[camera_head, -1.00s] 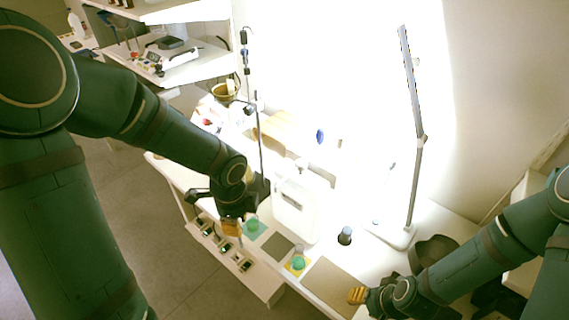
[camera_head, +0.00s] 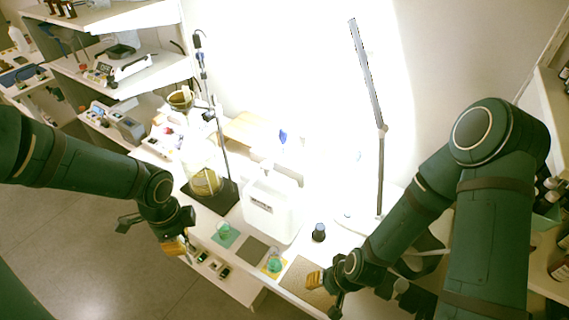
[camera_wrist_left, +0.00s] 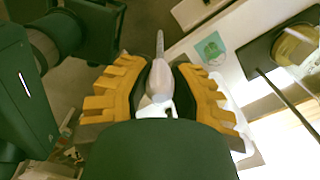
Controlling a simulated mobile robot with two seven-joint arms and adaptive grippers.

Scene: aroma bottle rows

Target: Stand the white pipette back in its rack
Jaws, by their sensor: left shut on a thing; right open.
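My left gripper (camera_head: 180,247) is beyond the table's left front edge, above the floor side. In the left wrist view its yellow fingers (camera_wrist_left: 160,90) are shut on the white pipette (camera_wrist_left: 159,82), whose narrow end points away from the palm. The pipette is hardly visible in the head view. My right gripper (camera_head: 318,280) is open near the front of the table, by the brown mat. A small blue item (camera_head: 283,136) stands in the glare at the back of the table. I cannot clearly make out the pipette rack there.
A dark-capped jar (camera_head: 319,232) and lamp (camera_head: 368,75) are further right.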

